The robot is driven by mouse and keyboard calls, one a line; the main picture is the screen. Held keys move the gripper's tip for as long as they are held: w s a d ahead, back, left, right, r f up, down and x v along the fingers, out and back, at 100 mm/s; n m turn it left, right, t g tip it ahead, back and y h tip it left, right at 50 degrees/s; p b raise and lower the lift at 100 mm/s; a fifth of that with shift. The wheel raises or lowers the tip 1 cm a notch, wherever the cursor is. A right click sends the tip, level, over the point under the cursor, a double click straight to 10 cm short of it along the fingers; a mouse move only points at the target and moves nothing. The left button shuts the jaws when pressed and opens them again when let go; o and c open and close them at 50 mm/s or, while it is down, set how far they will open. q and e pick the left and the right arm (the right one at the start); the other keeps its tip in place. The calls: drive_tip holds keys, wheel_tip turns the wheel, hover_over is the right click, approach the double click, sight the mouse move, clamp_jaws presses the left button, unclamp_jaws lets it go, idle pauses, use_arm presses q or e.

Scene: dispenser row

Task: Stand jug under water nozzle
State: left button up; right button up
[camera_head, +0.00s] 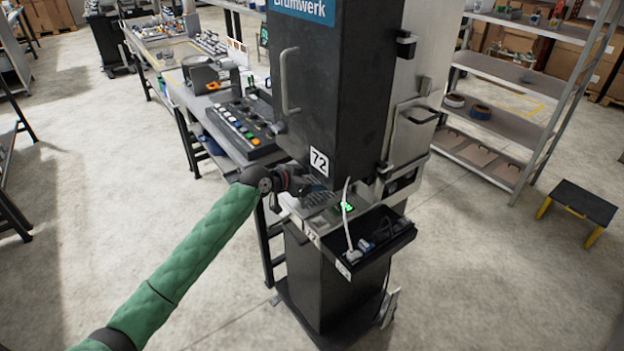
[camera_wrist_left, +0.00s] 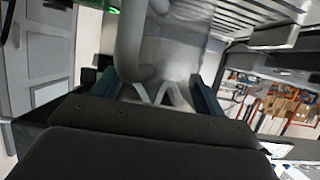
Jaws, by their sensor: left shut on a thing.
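A grey, shiny jug (camera_wrist_left: 185,60) fills the middle of the left wrist view, with its pale curved handle (camera_wrist_left: 130,45) towards me. My left gripper (camera_wrist_left: 157,95) is shut on the jug at its handle, one finger on each side. In the head view my left gripper (camera_head: 300,184) reaches in at the front of the tall black dispenser (camera_head: 345,90), just under its number 72 label. The jug is mostly hidden there by the gripper and the cabinet. I cannot make out the water nozzle in either view. My right gripper is not in view.
A slatted metal surface (camera_wrist_left: 245,14) lies close beside the jug. A black tray (camera_head: 392,240) with a white cable and small items juts from the dispenser's front right. A bench with a button panel (camera_head: 243,125) stands left. A low step stool (camera_head: 583,203) is right.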

use_arm(q)
drive_tip(key=shift+f+b, duration=0.4)
drive_tip(key=shift+f, duration=0.1)
idle(0.4)
drive_tip(key=o, duration=1.2)
drive_tip(key=shift+o, duration=0.2)
